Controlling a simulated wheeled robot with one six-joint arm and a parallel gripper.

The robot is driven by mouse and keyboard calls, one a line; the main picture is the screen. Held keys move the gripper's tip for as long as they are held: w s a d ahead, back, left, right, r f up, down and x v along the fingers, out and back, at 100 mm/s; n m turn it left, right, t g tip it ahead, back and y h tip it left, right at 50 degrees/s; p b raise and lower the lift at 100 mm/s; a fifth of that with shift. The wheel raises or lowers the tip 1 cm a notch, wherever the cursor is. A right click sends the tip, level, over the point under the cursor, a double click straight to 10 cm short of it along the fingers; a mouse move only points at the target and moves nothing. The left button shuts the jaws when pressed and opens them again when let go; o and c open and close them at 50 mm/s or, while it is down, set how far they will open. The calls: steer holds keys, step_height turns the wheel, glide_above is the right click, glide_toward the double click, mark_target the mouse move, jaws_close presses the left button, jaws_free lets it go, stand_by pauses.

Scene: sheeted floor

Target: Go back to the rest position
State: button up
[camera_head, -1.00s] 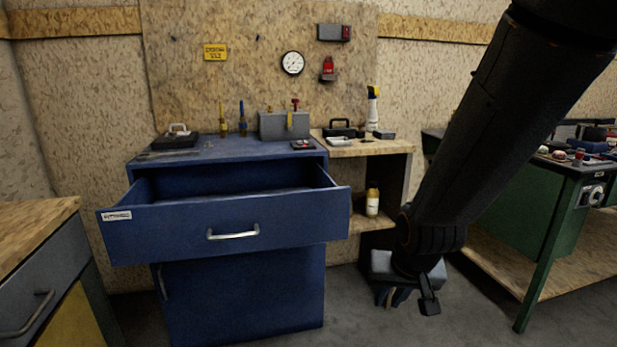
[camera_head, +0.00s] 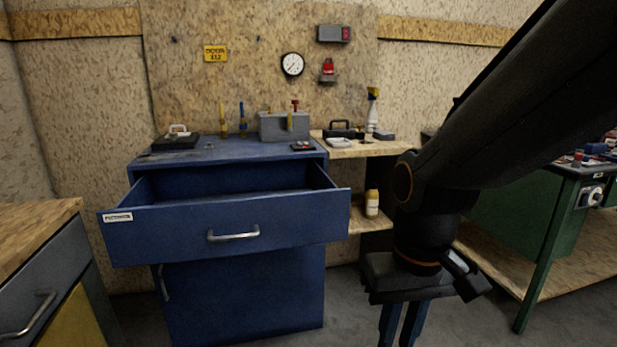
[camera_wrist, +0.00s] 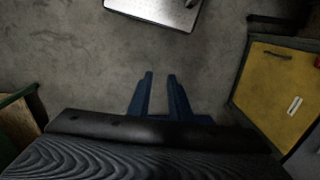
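My gripper (camera_head: 402,326) hangs from my black arm at the right of the head view, pointing down at the floor in front of the shelf. In the wrist view my gripper (camera_wrist: 160,80) shows two blue fingers spread apart, with only bare grey floor between them. It holds nothing. The fingers' lower ends are close to the bottom edge of the head view.
The blue cabinet (camera_head: 240,290) has its top drawer (camera_head: 170,235) pulled out. A wooden workbench (camera_head: 40,225) stands at left and a green bench (camera_head: 545,230) at right, partly behind my arm. A yellow cabinet door (camera_wrist: 275,90) shows in the wrist view.

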steer(key=d+r+m+p, duration=0.1)
steer(key=d+r+p, duration=0.5)
steer(key=p, duration=0.6)
steer(key=shift+s+r+m+h, duration=0.2)
steer(key=shift+m+h, duration=0.1)
stand_by(0.7)
